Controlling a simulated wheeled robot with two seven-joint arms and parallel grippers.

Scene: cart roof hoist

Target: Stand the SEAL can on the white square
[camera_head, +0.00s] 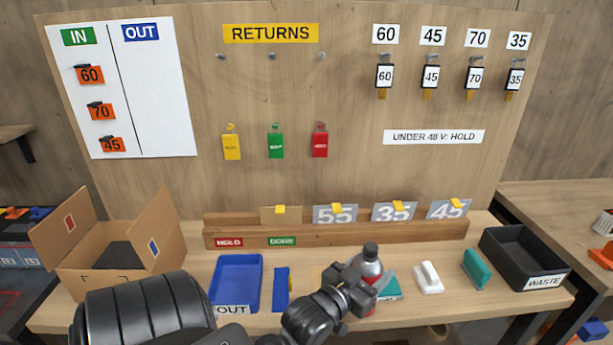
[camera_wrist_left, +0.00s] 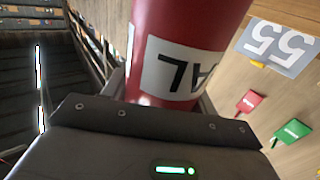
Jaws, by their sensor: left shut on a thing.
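The SEAL can (camera_head: 371,264) is red and silver with a black cap, and stands about upright near the bench's front, right of centre. My left gripper (camera_head: 367,284) is shut around it. In the left wrist view the red can (camera_wrist_left: 185,40) fills the space at the jaws (camera_wrist_left: 160,118), and its white label shows part of the name upside down. I cannot make out the white square. My right gripper is not in view.
A teal item (camera_head: 390,291) lies beside the can, and a white handled block (camera_head: 429,278) is to its right. The blue OUT tray (camera_head: 214,291) is left. A black WASTE bin (camera_head: 497,273) stands at the right. A wooden rail (camera_head: 340,235) runs behind.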

